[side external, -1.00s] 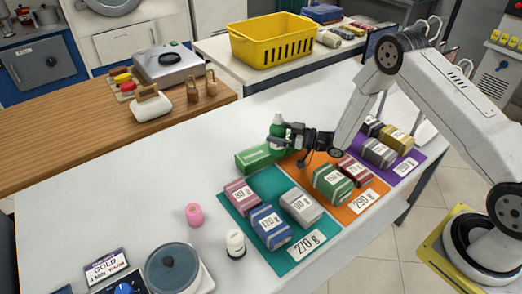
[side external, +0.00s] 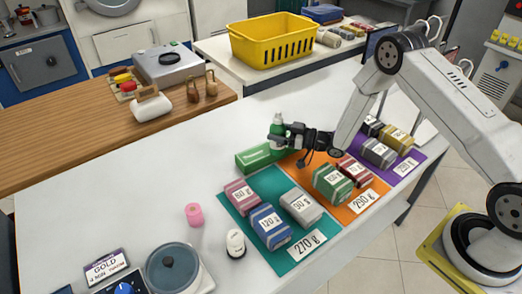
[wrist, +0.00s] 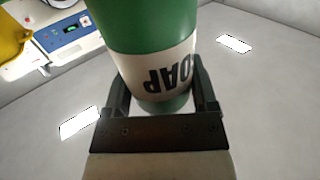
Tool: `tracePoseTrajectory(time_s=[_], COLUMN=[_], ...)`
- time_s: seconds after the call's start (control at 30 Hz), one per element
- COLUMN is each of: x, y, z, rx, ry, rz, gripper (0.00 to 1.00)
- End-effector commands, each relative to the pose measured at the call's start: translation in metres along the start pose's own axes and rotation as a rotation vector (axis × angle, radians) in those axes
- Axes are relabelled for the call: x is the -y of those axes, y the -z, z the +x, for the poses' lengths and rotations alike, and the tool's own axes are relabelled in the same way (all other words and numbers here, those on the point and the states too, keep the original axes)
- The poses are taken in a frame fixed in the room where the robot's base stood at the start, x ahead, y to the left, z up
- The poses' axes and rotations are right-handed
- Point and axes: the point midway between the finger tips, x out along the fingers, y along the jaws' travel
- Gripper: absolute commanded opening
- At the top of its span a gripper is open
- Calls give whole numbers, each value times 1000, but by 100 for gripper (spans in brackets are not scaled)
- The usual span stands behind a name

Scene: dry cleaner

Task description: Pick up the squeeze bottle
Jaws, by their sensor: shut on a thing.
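The squeeze bottle (side external: 277,126) is green with a white label band. My gripper (side external: 281,139) is shut on the bottle from the side. In the wrist view the bottle (wrist: 148,30) stands between the two fingers (wrist: 160,100), and its label reads SOAP upside down. I cannot tell whether the bottle's base touches anything.
A pink roll (side external: 194,214), a white jar (side external: 235,243) and a scale-like device (side external: 173,268) stand at the front left. The table's left middle is clear. A yellow basket (side external: 271,42) is behind.

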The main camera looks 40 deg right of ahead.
Motion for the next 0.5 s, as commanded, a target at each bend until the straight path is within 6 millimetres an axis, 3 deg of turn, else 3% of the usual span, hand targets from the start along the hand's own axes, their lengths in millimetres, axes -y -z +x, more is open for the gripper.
tracePoseTrajectory(time_s=[0.27,0.5], x=[0,0], y=[6,24], z=[0,1], rx=[-2,-4], ry=[0,0], rz=[-1,-3], gripper=[0,0])
